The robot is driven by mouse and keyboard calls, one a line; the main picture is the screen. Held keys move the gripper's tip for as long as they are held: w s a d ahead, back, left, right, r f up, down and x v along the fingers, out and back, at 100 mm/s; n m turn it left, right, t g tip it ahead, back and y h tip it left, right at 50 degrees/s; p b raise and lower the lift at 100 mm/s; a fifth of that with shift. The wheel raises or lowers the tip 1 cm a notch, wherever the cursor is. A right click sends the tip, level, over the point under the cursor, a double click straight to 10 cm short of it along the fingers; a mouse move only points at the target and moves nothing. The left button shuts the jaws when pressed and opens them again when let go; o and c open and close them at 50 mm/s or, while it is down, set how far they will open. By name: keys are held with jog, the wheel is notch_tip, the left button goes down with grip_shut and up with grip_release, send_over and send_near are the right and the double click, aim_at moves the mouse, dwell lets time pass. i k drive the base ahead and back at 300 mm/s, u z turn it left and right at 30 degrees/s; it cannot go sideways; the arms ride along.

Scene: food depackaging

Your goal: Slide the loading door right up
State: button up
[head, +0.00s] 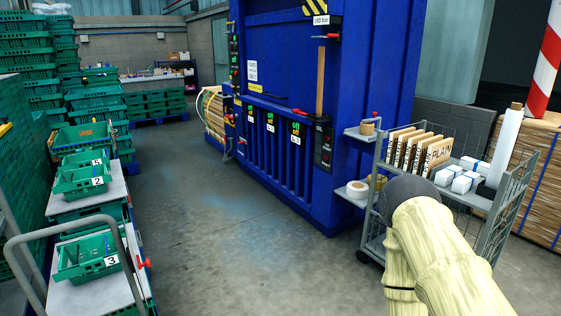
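The blue baling machine (347,120) stands upright at the centre. Its upper front has a flat, recessed blue panel (285,52), which looks like the loading door; I cannot tell how far up it sits. A ribbed lower front (275,160) is below it. A "160 bar" label and a yellow-black striped plate are near the machine's top edge. My pale arm with a dark rounded end shows at the lower right, in front of the wire trolley and apart from the machine. My gripper's fingers do not show.
A wire trolley (470,197) with upright boards, white packs and a white roll stands right of the machine. Green crates (85,180) on carts line the left. Strapped cardboard (540,165) is at far right. The grey floor (215,240) between is clear.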

aim_at(282, 54)
jog(key=u, duration=0.05)
jog(key=i, duration=1.9)
jog(key=u, duration=0.2)
jog(key=i, duration=3)
jog(key=u, duration=0.15)
